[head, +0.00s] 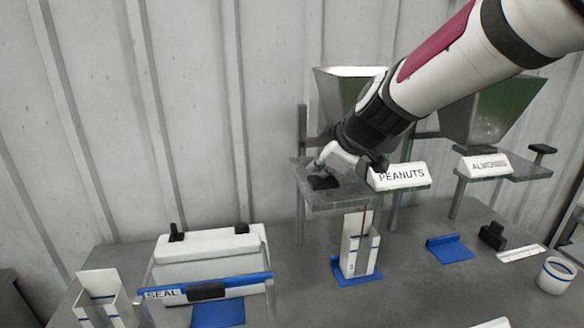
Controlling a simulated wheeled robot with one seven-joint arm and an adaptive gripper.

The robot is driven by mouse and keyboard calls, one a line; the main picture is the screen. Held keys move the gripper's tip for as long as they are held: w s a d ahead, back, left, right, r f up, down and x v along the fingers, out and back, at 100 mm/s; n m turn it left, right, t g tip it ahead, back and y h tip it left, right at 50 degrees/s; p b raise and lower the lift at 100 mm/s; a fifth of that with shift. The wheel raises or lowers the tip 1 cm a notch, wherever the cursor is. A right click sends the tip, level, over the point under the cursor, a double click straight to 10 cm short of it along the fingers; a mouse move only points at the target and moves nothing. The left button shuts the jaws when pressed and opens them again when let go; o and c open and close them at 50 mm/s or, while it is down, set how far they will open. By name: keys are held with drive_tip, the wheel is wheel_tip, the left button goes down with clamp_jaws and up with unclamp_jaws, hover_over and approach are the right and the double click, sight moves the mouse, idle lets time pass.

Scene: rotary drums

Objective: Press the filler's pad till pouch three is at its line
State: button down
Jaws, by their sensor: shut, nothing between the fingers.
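The peanut filler has a grey hopper (345,92), a white PEANUTS sign (400,176) and a metal shelf (345,198). A black pad (323,183) is on that shelf. My gripper (322,168) is shut and empty, pointing down with its tips at the pad, seemingly touching it. An open white pouch (352,258) with blue line marks stands upright below the filler on a blue stand (372,278). A thin brown streak (365,219) shows above its mouth. The fill level inside cannot be made out. No number is readable on the pouch.
A second hopper (500,108) with an ALMO... sign (485,165) stands right. An empty blue stand (450,249) is below it. A SEAL machine (208,262) and another white pouch (100,285) are at left. A white cup (556,275) is at right.

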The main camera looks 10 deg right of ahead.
sight(320, 180)
drive_tip(key=shift+r+p, duration=0.9)
drive_tip(key=shift+r, duration=1.05)
wheel_tip(320, 180, up, 5)
drive_tip(key=shift+p, duration=1.05)
drive_tip(key=s+f+m+g+h, duration=0.1)
drive_tip(key=s+m, duration=0.4)
drive_tip(key=s, duration=1)
drive_tip(key=s+f+m+g, duration=0.2)
drive_tip(key=s+f+m, duration=0.2)
drive_tip(key=s, duration=1.2)
drive_tip(key=shift+s+d+f+m+h, duration=0.15)
drive_tip(key=shift+s+d+m+h, duration=0.2)
drive_tip(key=shift+m, duration=0.85)
drive_tip(key=shift+w, duration=0.15)
